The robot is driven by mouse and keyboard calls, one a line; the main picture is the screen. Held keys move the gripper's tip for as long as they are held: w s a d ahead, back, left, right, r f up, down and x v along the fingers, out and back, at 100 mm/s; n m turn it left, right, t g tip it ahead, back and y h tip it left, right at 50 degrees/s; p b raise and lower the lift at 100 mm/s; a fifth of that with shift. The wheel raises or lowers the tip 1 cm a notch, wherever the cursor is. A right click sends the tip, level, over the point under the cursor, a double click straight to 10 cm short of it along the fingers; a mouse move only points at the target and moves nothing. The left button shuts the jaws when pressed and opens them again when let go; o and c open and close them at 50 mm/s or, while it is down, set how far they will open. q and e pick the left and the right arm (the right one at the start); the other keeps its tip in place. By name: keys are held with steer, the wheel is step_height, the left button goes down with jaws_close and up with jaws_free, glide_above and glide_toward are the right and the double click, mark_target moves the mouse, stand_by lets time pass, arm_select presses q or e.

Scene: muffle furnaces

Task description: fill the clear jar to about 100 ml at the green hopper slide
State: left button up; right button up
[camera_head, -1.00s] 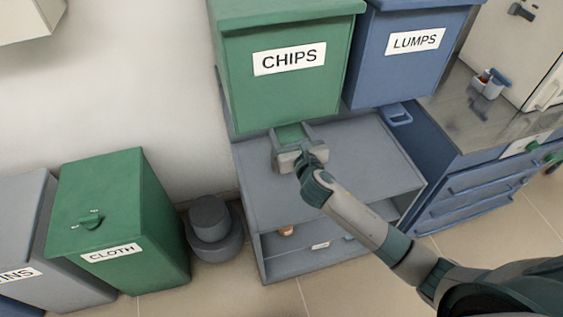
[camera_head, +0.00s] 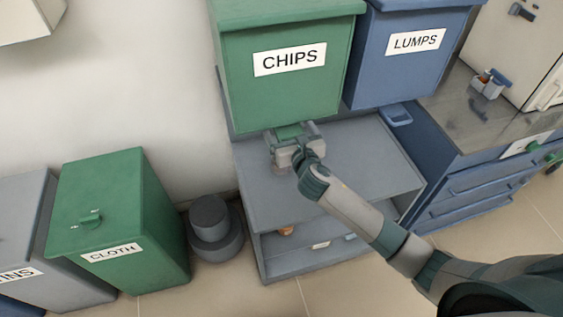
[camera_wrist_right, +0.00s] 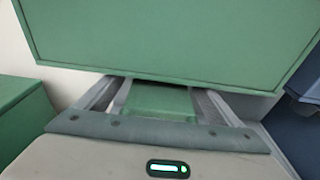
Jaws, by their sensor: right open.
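The green hopper (camera_head: 284,85) labelled CHIPS stands at the back of the grey stand, and its green slide (camera_head: 290,131) sticks out at its foot. My right gripper (camera_head: 292,134) is at this slide, just under the hopper's front. In the right wrist view its two fingers are apart, one on each side of the green slide (camera_wrist_right: 160,99). I cannot tell whether they touch it. The hopper's front (camera_wrist_right: 165,38) fills the top of that view. My left gripper is out of view.
A blue hopper (camera_head: 412,62) labelled LUMPS stands to the right, with a blue slide (camera_head: 397,116). The grey stand's top (camera_head: 355,160) is mostly clear. A green CLOTH bin (camera_head: 120,220) and dark round weights (camera_head: 212,230) are on the floor at left.

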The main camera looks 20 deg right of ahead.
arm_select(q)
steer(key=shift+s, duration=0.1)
arm_select(e)
steer(key=shift+s, duration=0.3)
steer(key=s, duration=0.3)
steer(key=s+r+b, duration=0.1)
steer(key=s, duration=0.6)
steer(key=shift+s+d+r+b, duration=0.15)
steer(key=shift+r+b, duration=0.05)
steer(key=shift+b, duration=0.1)
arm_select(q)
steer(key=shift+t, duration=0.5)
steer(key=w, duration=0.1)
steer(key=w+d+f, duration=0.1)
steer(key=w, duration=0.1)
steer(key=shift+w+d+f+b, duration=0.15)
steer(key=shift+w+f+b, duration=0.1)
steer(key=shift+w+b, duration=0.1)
arm_select(e)
steer(key=s+r, duration=0.1)
steer(key=s, duration=0.5)
steer(key=shift+s+d, duration=0.15)
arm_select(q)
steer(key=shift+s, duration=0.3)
arm_select(e)
steer(key=shift+r, duration=0.1)
